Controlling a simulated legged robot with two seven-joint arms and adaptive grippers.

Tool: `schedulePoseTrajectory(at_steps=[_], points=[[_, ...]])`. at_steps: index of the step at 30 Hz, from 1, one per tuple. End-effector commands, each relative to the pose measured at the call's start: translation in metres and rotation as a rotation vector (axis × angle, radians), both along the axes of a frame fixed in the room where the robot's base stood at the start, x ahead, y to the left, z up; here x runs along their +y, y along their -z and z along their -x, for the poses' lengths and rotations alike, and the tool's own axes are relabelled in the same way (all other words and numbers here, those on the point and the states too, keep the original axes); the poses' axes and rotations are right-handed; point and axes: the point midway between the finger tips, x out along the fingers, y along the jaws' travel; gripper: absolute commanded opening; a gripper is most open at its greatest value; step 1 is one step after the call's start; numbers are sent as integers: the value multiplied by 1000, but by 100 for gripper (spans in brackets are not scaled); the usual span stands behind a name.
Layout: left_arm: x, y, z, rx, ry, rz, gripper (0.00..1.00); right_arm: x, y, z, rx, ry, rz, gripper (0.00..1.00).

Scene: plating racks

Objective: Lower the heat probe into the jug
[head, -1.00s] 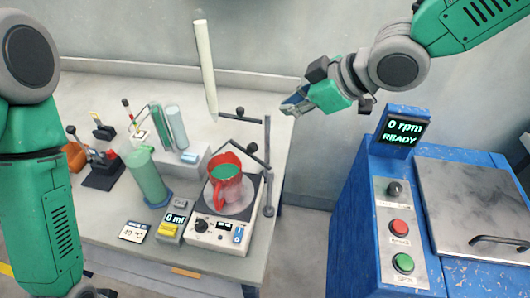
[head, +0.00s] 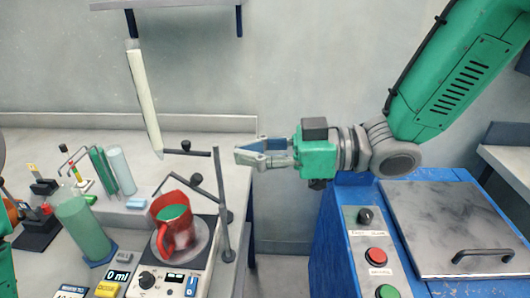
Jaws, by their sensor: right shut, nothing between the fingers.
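The red jug (head: 171,229), with green contents, stands upright on the white hotplate (head: 146,281) at lower centre-left. A long pale rod with a tapered tip (head: 143,92), which looks like the heat probe, hangs slightly tilted above and behind the jug. Its tip is near the upper arm of the grey stand (head: 221,200); I cannot tell whether they touch. My right gripper (head: 238,153) is shut and empty, pointing left, just right of the stand's post top.
A green cylinder (head: 83,225) and several small tools stand left of the jug. A shelf (head: 180,3) crosses the top. The blue machine (head: 345,215), with red and green buttons, stands at right. Bare floor lies between bench and machine.

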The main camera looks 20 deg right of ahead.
Motion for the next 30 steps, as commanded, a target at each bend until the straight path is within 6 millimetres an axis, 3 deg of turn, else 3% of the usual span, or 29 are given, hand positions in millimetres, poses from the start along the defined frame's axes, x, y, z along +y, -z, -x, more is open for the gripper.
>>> schedulePoseTrajectory(at_steps=[6,9,15,30], points=[[0,-2,0,0,0,0,40,44,7,-13,1,-2,3,0],[0,-1,0,0,0,0,40,52,22,-15,4,-1,3,0],[0,0,0,0,0,0,40,61,34,-19,1,1,1,0],[0,-4,0,0,0,0,40,63,35,-20,2,1,9,0]])
